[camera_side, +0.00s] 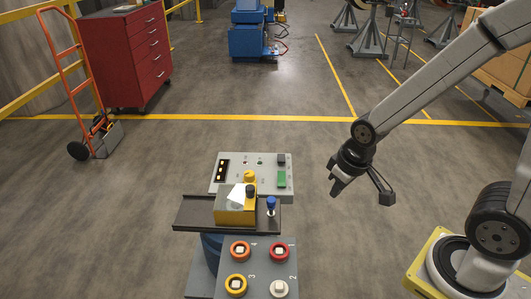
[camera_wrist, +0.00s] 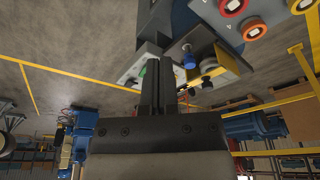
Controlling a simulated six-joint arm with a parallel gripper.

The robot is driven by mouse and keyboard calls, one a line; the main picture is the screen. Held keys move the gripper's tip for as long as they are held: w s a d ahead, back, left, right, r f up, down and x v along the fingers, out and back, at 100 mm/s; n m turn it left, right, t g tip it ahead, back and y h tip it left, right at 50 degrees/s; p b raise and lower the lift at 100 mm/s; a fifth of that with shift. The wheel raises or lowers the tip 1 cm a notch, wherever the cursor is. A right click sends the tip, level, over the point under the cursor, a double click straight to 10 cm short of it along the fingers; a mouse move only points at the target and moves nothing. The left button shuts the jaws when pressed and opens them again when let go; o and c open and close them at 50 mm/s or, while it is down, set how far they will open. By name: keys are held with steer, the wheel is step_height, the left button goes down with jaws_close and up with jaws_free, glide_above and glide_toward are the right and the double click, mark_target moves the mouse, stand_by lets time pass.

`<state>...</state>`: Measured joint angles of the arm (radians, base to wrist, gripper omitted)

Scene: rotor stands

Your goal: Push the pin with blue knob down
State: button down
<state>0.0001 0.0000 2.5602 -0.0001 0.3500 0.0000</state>
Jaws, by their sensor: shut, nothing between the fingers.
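The pin with the blue knob (camera_side: 271,202) stands upright at the right end of a dark rail (camera_side: 190,214), beside a yellow block (camera_side: 236,214) with a white top piece. In the wrist view the blue knob (camera_wrist: 188,58) shows just right of the fingers, in front of the yellow block (camera_wrist: 222,72). My gripper (camera_side: 336,190) hangs in the air to the right of the pin, apart from it. Its fingers (camera_wrist: 157,65) are shut with nothing between them. How far the pin sits in the rail cannot be told.
Behind the rail is a grey control panel (camera_side: 228,172) with a green button (camera_side: 282,178). In front is a grey box with several round buttons, such as a red one (camera_side: 279,251). A red drawer cabinet (camera_side: 125,55) and an orange hand truck (camera_side: 75,85) stand far left.

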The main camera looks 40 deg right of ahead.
steer(key=c, duration=0.7)
jaws_free()
steer(key=shift+w, duration=0.15)
steer(key=o, duration=0.3)
steer(key=shift+w+d, duration=0.25)
steer(key=shift+w, duration=0.1)
steer(key=w+d+f+n+t+y, duration=0.1)
steer(key=w+d+f+n+t, duration=0.15)
steer(key=w, duration=0.55)
steer(key=w+d+f+n+t+y, duration=0.2)
steer(key=w+f+n+t, duration=0.2)
steer(key=w, duration=0.4)
steer(key=s+a+f+n+y, duration=0.1)
steer(key=s+f+y, duration=0.1)
steer(key=y, duration=0.2)
steer(key=s+a+f+n+y, duration=0.1)
steer(key=n+y, duration=0.1)
steer(key=y, duration=0.2)
steer(key=s+a+f+n+y, duration=0.1)
steer(key=s+f+n+y, duration=0.1)
steer(key=y, duration=0.2)
steer(key=shift+s+a+f+n+y, duration=0.15)
steer(key=shift+s+f+n+y, duration=0.1)
steer(key=shift+s+f+y, duration=0.05)
steer(key=shift+w+a, duration=0.1)
